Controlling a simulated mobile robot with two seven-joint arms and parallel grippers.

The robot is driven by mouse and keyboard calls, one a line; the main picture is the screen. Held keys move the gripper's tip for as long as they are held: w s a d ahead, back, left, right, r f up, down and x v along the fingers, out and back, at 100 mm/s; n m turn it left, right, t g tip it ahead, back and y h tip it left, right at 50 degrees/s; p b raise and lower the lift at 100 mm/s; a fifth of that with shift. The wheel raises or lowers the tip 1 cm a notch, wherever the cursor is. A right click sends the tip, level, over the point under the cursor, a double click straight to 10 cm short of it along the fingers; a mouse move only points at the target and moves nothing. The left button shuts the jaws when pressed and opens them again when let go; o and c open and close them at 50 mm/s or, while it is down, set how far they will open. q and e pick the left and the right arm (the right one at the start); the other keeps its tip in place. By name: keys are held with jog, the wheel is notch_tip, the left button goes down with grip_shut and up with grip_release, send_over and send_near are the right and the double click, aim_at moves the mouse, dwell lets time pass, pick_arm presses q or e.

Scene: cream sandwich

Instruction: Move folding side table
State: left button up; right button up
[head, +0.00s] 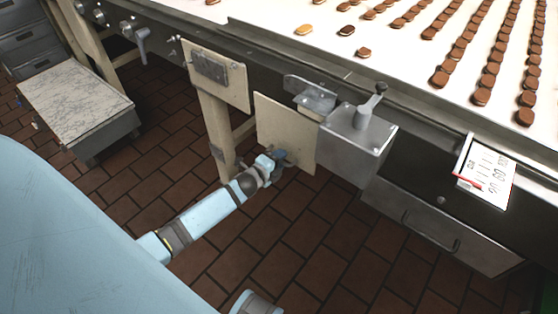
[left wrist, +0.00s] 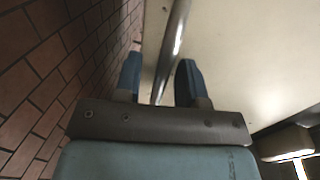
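A cream panel (head: 290,135), which looks like the folding side table, hangs upright below the edge of the long conveyor table. My left gripper (head: 280,156) is at its lower part. In the left wrist view the cream panel (left wrist: 235,55) fills the right side, with a metal bar (left wrist: 175,40) along it. The two blue fingers of my left gripper (left wrist: 160,78) are apart, one on each side of the bar, with gaps showing between bar and fingers. The panel's lower edge is partly hidden by my gripper.
A second cream panel (head: 213,75) is fixed to the left, by a cream leg (head: 216,135). A grey box with a crank (head: 357,142) is close on the right. The brown tiled floor (head: 300,235) is clear in front.

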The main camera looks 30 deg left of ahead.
pick_arm(q)
grip_shut()
